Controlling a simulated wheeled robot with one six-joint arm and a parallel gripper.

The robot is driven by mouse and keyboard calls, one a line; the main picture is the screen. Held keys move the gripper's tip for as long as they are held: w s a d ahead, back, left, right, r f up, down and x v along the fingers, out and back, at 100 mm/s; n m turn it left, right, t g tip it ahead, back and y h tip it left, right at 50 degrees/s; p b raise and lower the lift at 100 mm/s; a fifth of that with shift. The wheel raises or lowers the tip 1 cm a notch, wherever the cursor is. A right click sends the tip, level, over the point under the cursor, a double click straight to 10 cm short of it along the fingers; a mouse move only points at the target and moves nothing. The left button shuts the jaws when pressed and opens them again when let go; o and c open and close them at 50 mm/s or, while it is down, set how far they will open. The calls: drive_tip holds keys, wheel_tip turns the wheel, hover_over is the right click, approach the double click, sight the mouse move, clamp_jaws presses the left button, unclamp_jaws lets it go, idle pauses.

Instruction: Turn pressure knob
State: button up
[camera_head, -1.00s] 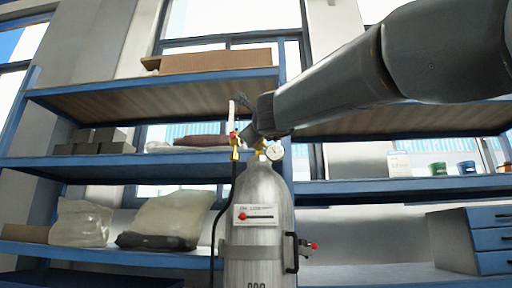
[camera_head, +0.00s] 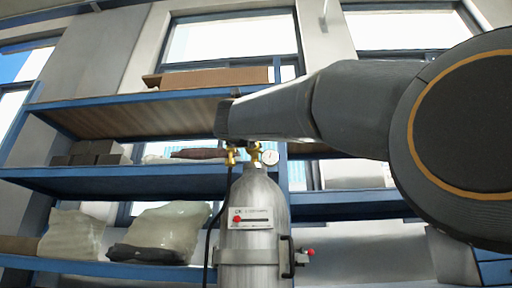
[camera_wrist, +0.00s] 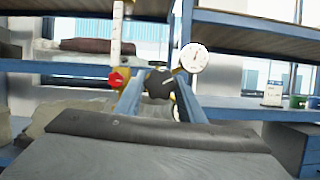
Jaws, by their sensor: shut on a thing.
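The black pressure knob (camera_wrist: 159,80) shows in the wrist view with a light mark on its face. My gripper (camera_wrist: 158,94) is shut on it, with one blue-grey finger on each side. The round white gauge (camera_wrist: 194,58) is just right of the knob; it also shows in the head view (camera_head: 270,157). A red knob (camera_wrist: 117,78) under a clear upright tube (camera_wrist: 117,32) is on the left. Below the brass fittings stands the silver gas cylinder (camera_head: 252,190). In the head view my arm hides the fingers and the knob.
A dark hose (camera_head: 208,240) runs down the cylinder's left side. A bracket handle (camera_head: 288,257) sticks out at its right.

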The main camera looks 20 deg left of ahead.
drive_tip(key=shift+f+m+h, duration=0.1)
drive_tip(key=shift+m+h, duration=0.3)
drive_tip(key=shift+m, duration=0.4)
drive_tip(key=o, duration=1)
drive_tip(key=shift+o, duration=0.2)
drive_tip(key=b+v, duration=0.2)
drive_tip(key=v, duration=0.5)
drive_tip(key=shift+s+f, duration=0.15)
drive_tip(key=shift+s, duration=0.2)
